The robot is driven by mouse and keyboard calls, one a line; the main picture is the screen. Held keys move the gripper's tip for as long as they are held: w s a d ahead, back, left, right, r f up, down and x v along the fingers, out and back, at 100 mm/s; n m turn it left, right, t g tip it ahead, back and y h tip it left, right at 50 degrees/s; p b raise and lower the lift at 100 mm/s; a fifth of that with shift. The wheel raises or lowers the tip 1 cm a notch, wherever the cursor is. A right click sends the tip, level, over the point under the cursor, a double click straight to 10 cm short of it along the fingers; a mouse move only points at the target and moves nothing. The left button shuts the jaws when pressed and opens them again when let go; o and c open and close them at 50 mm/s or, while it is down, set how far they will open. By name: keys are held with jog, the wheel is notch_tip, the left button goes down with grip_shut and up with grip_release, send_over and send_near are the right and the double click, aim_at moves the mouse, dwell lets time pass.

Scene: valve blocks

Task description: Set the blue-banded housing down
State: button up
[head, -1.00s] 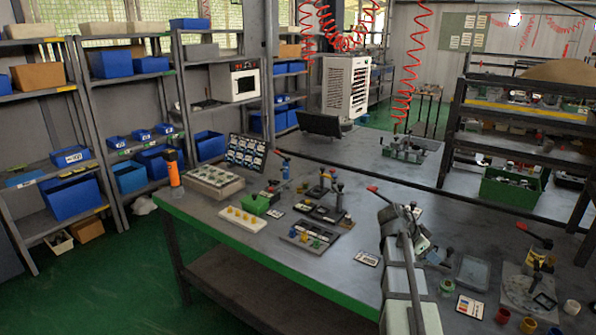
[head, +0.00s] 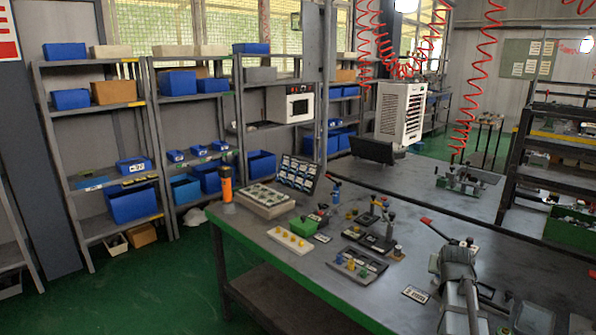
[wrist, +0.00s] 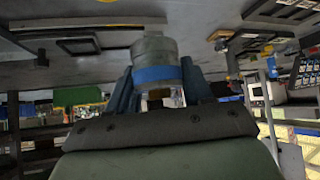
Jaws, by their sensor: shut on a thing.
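The blue-banded housing (wrist: 154,48), a short grey cylinder with a blue band, is held between the two dark blue fingers of my gripper (wrist: 160,82) in the wrist view. The gripper is shut on it, with the band close to the fingers. The wrist picture looks upside down, with the bench surface across its top. I cannot tell whether the housing touches the bench. In the head view my arm reaches over the right part of the bench (head: 330,288), and the arm hides the gripper and the housing.
A tray with yellow and blue knobbed parts (head: 358,264), a white strip with yellow pegs (head: 290,243) and a grey box with round pads (head: 263,202) stand on the bench. A printed card (head: 415,294) lies left of my arm.

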jog(key=w+a+r+n+y, duration=0.1)
jog(key=w+a+r+n, duration=0.15)
jog(key=a+r, duration=0.45)
jog(key=w+a+r+n+y, duration=0.1)
jog(key=w+a+r+y, duration=0.15)
jog(key=a, duration=0.85)
jog(key=w+a+r+n, duration=0.2)
jog(key=w+a+r, duration=0.15)
jog(key=a, duration=0.55)
jog(key=m+g+h, duration=0.2)
jog(key=m+h, duration=0.4)
jog(key=m, duration=0.3)
send_over(493, 315)
jog(key=s+a, duration=0.2)
notch_tip(493, 315, down, 13)
jog(key=shift+m, duration=0.25)
jog(key=shift+s+a+f, duration=0.1)
jog(key=shift+f, duration=4.9)
jog(key=shift+f, duration=0.15)
jog(key=o, duration=1.1)
jog(key=shift+o, duration=0.2)
